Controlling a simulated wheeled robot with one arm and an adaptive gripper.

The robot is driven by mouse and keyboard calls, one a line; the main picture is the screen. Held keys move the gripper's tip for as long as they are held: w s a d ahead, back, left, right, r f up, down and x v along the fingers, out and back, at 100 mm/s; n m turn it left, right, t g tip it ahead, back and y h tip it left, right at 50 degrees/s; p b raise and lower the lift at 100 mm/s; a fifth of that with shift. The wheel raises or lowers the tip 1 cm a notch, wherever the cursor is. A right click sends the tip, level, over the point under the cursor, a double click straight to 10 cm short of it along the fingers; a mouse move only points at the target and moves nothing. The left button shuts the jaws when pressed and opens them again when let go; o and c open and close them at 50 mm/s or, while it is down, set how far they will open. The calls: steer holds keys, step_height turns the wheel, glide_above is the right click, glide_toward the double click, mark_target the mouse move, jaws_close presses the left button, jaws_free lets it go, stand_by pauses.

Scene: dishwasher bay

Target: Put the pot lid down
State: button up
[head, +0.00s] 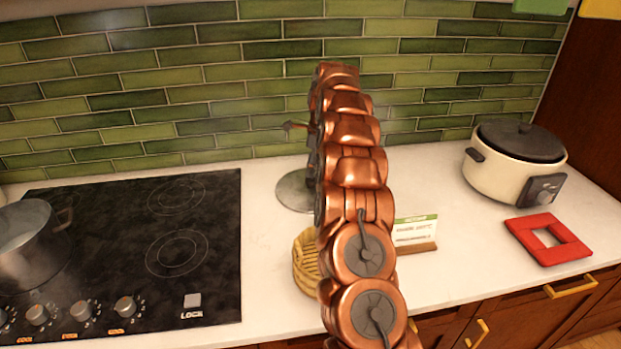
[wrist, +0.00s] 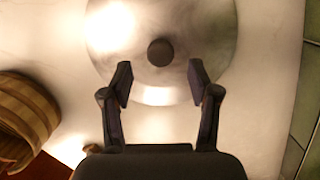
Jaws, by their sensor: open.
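The pot lid (wrist: 110,55) is a round, shiny metal disc with a dark round knob (wrist: 160,52) at its middle. In the head view the lid (head: 292,192) lies on the white counter near the tiled wall, partly hidden behind my copper arm. My gripper (wrist: 160,80) is open in the wrist view. Its two dark fingers stand apart over the lid, with the knob centred between their lines but just beyond the tips. Nothing is between the fingers. In the head view my arm hides most of the gripper. A metal pot (head: 28,262) stands on the black cooktop at the left.
A woven basket (head: 303,268) sits close to my arm; it also shows in the wrist view (wrist: 22,115). A small card on a wooden stand (head: 415,232), a red square frame (head: 526,232) and a cream cooker (head: 490,180) are at the right. Counter between lid and cooktop (head: 205,210) is clear.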

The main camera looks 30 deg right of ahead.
mark_target(314, 180)
step_height(314, 180, up, 6)
steer(key=b, duration=0.1)
steer(key=shift+s+d+r, duration=0.2)
steer(key=shift+s+d, duration=0.1)
steer(key=shift+d, duration=0.05)
steer(key=shift+r, duration=0.1)
stand_by(0.3)
steer(key=s+a+r+n+g, duration=0.1)
steer(key=s+a+r+n, duration=0.2)
steer(key=s+a+n, duration=0.7)
steer(key=s+a+r+n+g, duration=0.1)
steer(key=s+a+r+n, duration=0.35)
steer(key=a, duration=0.85)
steer(key=s+a+f+n, duration=0.2)
steer(key=s+f+n, duration=0.1)
steer(key=s, duration=0.7)
steer(key=s+a+f+n, duration=0.2)
steer(key=s+f+n, duration=0.2)
steer(key=s, duration=0.7)
steer(key=s+a+f+n+g+h, duration=0.1)
steer(key=s+f+n, duration=0.3)
steer(key=s, duration=0.7)
steer(key=shift+a+f+n, duration=0.2)
steer(key=shift+a+n, duration=0.65)
